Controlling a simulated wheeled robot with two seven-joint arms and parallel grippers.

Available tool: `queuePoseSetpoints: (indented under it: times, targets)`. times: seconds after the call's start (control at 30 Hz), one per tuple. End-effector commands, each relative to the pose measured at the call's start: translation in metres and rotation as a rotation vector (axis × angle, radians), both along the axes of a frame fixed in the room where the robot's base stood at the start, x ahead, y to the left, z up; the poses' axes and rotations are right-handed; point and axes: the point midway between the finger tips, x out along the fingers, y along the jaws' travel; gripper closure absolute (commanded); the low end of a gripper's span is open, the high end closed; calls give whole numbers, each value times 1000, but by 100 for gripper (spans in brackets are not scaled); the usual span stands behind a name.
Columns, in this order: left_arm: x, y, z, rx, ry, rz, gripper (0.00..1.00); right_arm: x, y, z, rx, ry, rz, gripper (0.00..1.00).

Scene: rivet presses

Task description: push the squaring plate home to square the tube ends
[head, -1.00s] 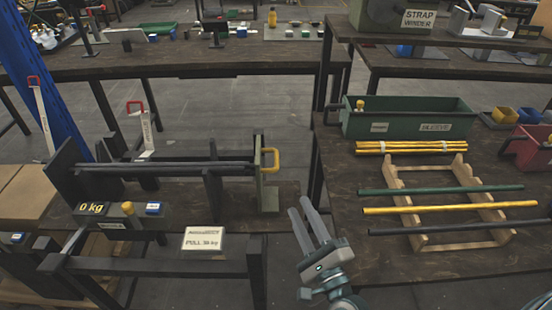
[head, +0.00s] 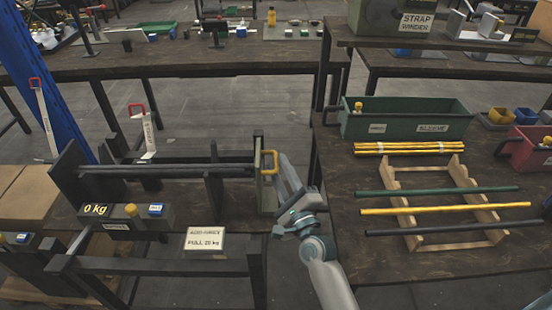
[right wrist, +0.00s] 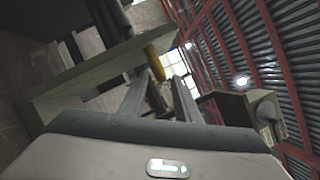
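The squaring plate (head: 266,192) is an upright pale grey-green plate at the right end of the left bench's cradle, with a yellow handle (head: 268,154) on its side. Dark tubes (head: 150,171) lie along the cradle, their right ends close to the plate; any gap is too small to tell. My right gripper (head: 281,160) is open just right of the plate, fingertips by the handle. In the right wrist view the two fingers (right wrist: 163,77) are apart, with the yellow handle (right wrist: 155,64) at their tips and the plate (right wrist: 90,75) at left. My left gripper is out of view.
A scale display (head: 95,209) reading 0 kg and a white card (head: 205,239) are at the front of the left bench. On the right bench, a wooden rack (head: 452,216) holds green, yellow and dark tubes, behind it a green bin (head: 408,120).

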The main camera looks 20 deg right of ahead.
Motion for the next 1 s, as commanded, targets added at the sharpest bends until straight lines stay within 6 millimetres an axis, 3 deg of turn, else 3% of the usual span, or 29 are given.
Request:
queuePoseSetpoints:
  times: [0.23, 0.63, 0.77, 1.0]
  targets:
    - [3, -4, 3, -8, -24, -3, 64, 26, 2, 6, 1, 0, 0, 71]
    - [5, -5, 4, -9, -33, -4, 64, 30, 2, 6, 1, 1, 1, 71]
    - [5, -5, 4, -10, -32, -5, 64, 30, 2, 6, 1, 0, 0, 99]
    - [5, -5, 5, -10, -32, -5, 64, 32, 7, 8, 4, -3, -1, 100]
